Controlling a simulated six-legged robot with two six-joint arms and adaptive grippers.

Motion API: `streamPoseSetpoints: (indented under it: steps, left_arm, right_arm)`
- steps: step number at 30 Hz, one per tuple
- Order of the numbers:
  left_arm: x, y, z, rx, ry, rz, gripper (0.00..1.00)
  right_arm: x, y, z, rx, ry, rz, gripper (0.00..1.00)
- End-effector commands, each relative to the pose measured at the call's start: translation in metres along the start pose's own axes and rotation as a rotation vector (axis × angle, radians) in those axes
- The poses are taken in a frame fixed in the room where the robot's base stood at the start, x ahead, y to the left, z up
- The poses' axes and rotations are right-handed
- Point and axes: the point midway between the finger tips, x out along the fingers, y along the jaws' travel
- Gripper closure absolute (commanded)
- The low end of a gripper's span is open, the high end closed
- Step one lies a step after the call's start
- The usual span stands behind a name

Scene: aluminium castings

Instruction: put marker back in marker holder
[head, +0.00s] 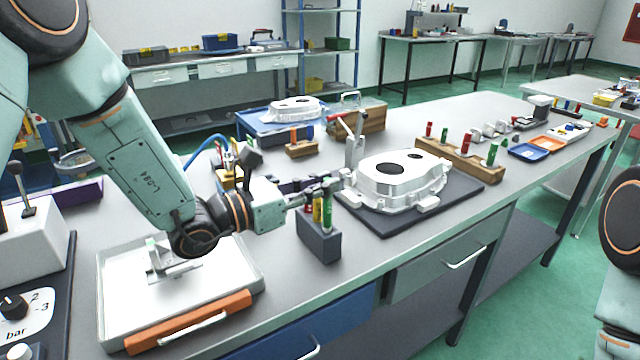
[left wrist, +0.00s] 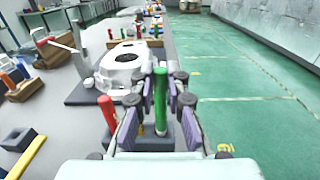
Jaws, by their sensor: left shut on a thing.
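The marker holder (head: 318,243) is a dark grey block near the front edge of the bench; it also shows in the left wrist view (left wrist: 152,143). A red marker (left wrist: 107,110) and a yellow marker (head: 317,211) stand upright in it. My left gripper (head: 328,187) is above the holder, shut on a green marker (left wrist: 160,103). The green marker (head: 327,214) is upright at the holder's right end in the head view. Its lower end meets the holder's top in the picture; I cannot tell how deep it sits. My right gripper is out of view.
A tray with an orange handle (head: 190,320) lies at the left front. A wooden rack (head: 458,160) with coloured plugs stands behind the casting.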

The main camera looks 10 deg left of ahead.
Motion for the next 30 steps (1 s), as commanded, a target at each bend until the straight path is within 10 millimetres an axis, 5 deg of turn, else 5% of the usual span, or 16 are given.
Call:
streamPoseSetpoints:
  steps: [30]
  left_arm:
    - [0.0,0.0,-0.023,0.0,0.0,0.0,1.0]
  right_arm:
    - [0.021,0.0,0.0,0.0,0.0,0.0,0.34]
